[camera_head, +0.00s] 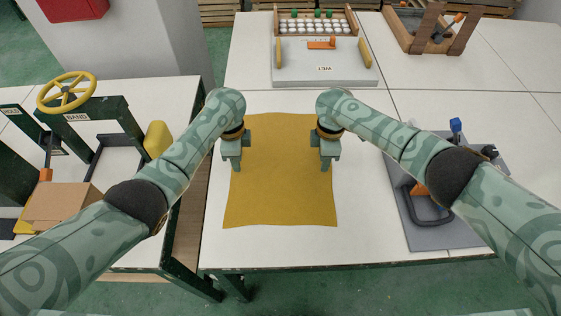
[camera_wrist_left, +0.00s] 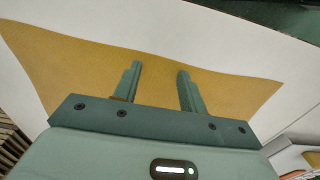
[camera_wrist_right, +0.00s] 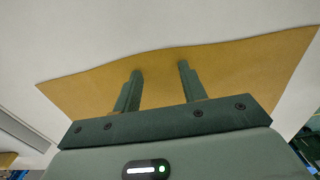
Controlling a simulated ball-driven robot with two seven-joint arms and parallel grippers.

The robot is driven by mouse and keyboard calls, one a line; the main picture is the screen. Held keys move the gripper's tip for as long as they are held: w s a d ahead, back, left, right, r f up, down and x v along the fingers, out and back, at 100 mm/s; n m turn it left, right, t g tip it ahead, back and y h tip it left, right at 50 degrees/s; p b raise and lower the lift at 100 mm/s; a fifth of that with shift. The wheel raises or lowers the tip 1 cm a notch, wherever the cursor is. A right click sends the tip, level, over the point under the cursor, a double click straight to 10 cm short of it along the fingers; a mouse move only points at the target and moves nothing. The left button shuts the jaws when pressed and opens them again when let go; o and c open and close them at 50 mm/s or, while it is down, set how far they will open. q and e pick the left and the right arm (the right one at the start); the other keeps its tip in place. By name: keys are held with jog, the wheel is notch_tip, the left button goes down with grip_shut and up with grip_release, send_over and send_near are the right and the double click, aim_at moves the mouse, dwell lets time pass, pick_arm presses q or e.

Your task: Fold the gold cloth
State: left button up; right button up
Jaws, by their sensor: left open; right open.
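The gold cloth (camera_head: 280,195) lies spread flat and unfolded on the white table, its near edge slightly wavy. My left gripper (camera_head: 236,168) is open over the cloth's left side. My right gripper (camera_head: 325,168) is open over its right side. In the left wrist view the cloth (camera_wrist_left: 225,88) passes beneath my open left fingers (camera_wrist_left: 158,80). In the right wrist view the cloth (camera_wrist_right: 230,65) lies beneath my open right fingers (camera_wrist_right: 160,80). Neither gripper holds cloth. My arms hide parts of the cloth's far side.
A grey mat (camera_head: 440,237) with a clamp-like tool lies on the right. A side table with a yellow handwheel (camera_head: 66,92) and a cardboard box (camera_head: 60,205) is on the left. White table around the cloth is clear.

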pick_arm(q)
jog(key=shift+f, duration=0.15)
jog(key=shift+c, duration=0.4)
pick_arm(e)
jog(key=shift+f, duration=0.15)
jog(key=shift+c, duration=0.4)
pick_arm(q)
grip_shut()
pick_arm(e)
grip_shut()
